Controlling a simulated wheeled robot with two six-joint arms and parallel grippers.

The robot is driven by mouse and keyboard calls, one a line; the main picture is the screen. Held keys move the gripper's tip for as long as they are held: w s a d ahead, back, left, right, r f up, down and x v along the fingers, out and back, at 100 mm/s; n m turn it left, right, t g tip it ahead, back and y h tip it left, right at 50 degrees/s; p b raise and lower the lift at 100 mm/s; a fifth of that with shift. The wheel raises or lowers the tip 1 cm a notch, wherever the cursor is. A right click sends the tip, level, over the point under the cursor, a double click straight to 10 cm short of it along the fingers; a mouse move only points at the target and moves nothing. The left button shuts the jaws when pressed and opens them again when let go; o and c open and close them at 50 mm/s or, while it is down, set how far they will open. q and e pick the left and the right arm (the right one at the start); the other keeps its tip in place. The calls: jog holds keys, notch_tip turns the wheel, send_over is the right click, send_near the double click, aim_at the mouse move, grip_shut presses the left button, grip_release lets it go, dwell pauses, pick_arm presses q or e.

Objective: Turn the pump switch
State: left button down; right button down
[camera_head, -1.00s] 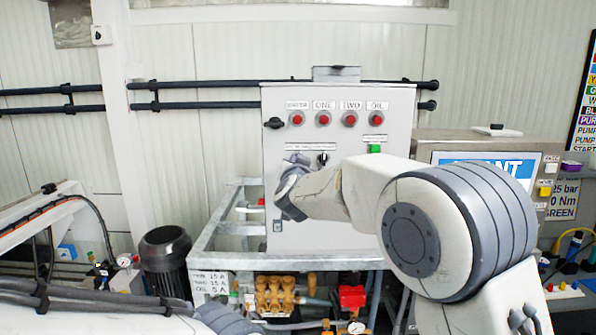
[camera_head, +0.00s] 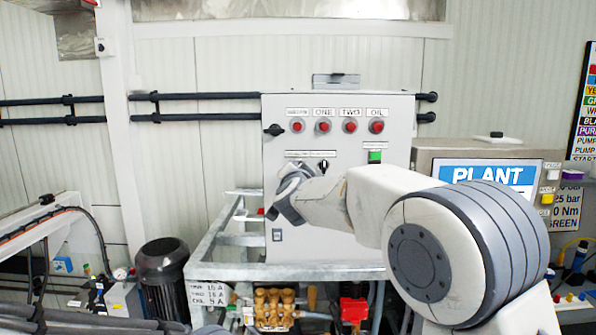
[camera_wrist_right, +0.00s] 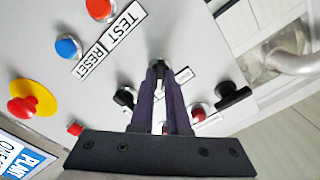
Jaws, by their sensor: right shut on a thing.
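The grey control cabinet (camera_head: 400,150) stands in the middle of the head view, with a row of red lamps or buttons along its top. My right gripper (camera_wrist_right: 158,68) is shut on a small black switch knob (camera_wrist_right: 159,64) on the cabinet face; its fingers hide most of it. In the head view my right wrist (camera_head: 292,192) covers the spot, below a small label at the left of the cabinet. Another black knob (camera_head: 323,165) is free just to its right, and it also shows in the wrist view (camera_wrist_right: 125,97). My left gripper is out of view.
A black handle (camera_head: 273,130) sticks out at the cabinet's upper left edge. A green button (camera_head: 375,156) is right of the knobs. The wrist view shows a blue button (camera_wrist_right: 67,47) and a yellow-and-red stop button (camera_wrist_right: 30,103). A plant screen (camera_head: 485,175) stands to the right.

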jog(key=c, duration=0.9)
grip_release()
jog(key=s+b, duration=0.2)
jog(key=s, duration=0.8)
jog(key=shift+s+b, duration=0.25)
jog(key=shift+b, duration=0.1)
